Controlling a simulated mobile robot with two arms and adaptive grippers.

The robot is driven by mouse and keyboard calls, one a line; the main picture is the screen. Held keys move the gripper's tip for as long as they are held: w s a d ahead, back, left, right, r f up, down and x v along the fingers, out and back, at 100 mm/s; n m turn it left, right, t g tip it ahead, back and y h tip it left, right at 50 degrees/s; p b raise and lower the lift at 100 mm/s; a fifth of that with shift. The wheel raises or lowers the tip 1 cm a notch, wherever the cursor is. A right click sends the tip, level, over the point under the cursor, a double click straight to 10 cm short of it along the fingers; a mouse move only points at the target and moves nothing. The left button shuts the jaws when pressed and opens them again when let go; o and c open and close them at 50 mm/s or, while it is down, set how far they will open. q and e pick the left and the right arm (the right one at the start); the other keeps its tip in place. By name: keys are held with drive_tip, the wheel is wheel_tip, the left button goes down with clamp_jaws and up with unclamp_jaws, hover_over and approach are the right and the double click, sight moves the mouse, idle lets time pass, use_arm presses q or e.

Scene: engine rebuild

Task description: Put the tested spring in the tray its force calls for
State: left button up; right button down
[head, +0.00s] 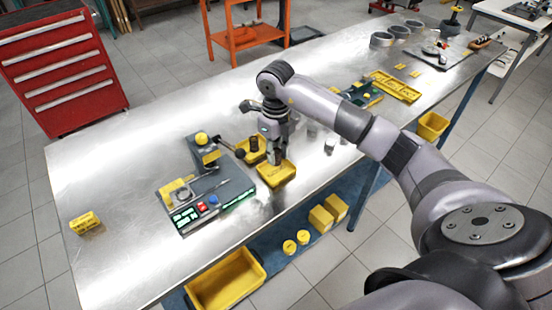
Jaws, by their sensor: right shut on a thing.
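My right gripper (275,158) points down over a small yellow tray (288,178) near the front edge of the metal bench. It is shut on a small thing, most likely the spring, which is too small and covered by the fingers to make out. A second small yellow tray (257,156) sits just behind and to the left, partly hidden by the gripper. A spring tester (204,150) with a dark base, yellow parts and lit green displays stands left of the trays. My left gripper is not in view.
Small grey metal cylinders (329,146) stand right of the gripper. A yellow box (86,222) sits at the bench's left end. Green and yellow fixtures (395,87) lie farther back. Yellow bins (226,280) stand below the front edge.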

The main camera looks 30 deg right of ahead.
sight(276, 171)
wheel_tip(276, 171, down, 3)
drive_tip(key=shift+f+p, duration=0.15)
drive_tip(key=shift+p, duration=0.15)
drive_tip(key=shift+f, duration=0.1)
drive_tip(key=shift+f, duration=0.15)
drive_tip(key=c, duration=1.4)
unclamp_jaws()
drive_tip(key=shift+o, duration=0.2)
